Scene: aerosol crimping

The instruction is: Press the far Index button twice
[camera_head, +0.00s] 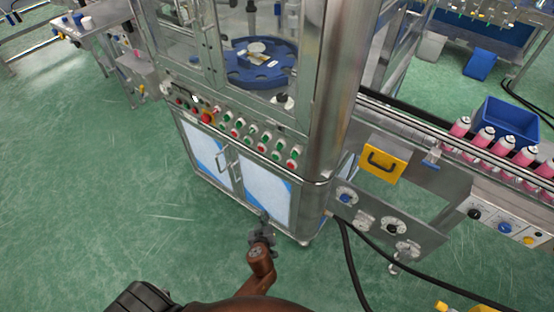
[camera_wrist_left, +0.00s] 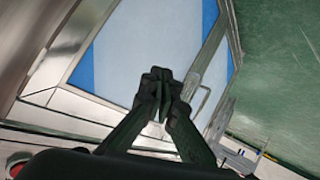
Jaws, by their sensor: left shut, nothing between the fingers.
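The crimping machine's control panel (camera_head: 240,128) carries rows of red, green and other small buttons, with a larger red knob (camera_head: 207,117) on a yellow base. The labels are too small to read, so I cannot tell which button is the far Index button. My left gripper (camera_head: 264,218) is in front of the cabinet doors, below the panel and apart from the buttons. In the left wrist view the left gripper (camera_wrist_left: 160,82) has its fingers together, with nothing between them, before a white and blue door panel (camera_wrist_left: 145,40). My right gripper is not in view.
Door handles (camera_head: 228,162) stick out below the panel. To the right, a conveyor (camera_head: 400,125) carries several pink cans (camera_head: 482,138), with a yellow-fronted part (camera_head: 383,160) and another button panel (camera_head: 505,228) below. Green floor is open at left.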

